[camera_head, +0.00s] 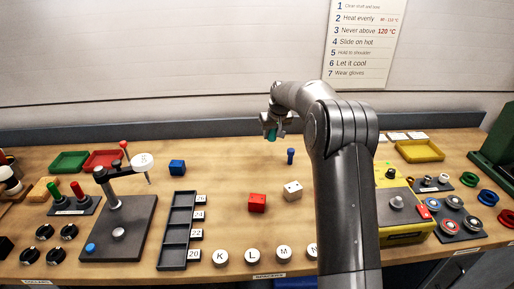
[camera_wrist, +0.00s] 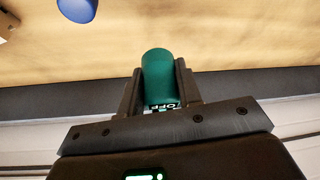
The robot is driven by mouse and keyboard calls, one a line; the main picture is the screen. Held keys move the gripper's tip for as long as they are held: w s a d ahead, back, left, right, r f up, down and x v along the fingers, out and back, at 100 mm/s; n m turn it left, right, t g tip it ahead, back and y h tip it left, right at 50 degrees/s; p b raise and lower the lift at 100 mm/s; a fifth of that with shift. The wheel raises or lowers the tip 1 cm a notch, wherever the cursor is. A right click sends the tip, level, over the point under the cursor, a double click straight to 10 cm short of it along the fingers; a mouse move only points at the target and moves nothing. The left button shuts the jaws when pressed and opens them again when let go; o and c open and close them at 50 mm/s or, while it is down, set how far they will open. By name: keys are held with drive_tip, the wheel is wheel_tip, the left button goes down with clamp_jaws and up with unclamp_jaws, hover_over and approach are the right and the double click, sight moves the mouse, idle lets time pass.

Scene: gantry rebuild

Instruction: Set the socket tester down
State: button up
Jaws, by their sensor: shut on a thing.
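My gripper (camera_head: 271,125) is shut on a teal-green cylinder, the socket tester (camera_head: 271,133), above the back part of the wooden table (camera_head: 225,170). In the wrist view the socket tester (camera_wrist: 158,75) sits between the two fingers (camera_wrist: 158,88), with partly hidden white lettering near its lower end. Its end sticks out past the fingertips. I cannot tell exactly how far it is above the table.
A red cube (camera_head: 257,203), a white cube (camera_head: 293,190) and a blue cube (camera_head: 177,167) lie nearby. A slotted dark tray (camera_head: 175,235) is at front left. Table between the blue cube and peg is clear.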

hover_over(256, 151)
drive_tip(key=s, duration=0.1)
wheel_tip(256, 151, down, 4)
drive_tip(key=shift+s+d+r, duration=0.1)
drive_tip(key=shift+d+r, duration=0.05)
drive_tip(key=shift+f, duration=1.9)
drive_tip(key=shift+f, duration=0.15)
drive_tip(key=o, duration=1)
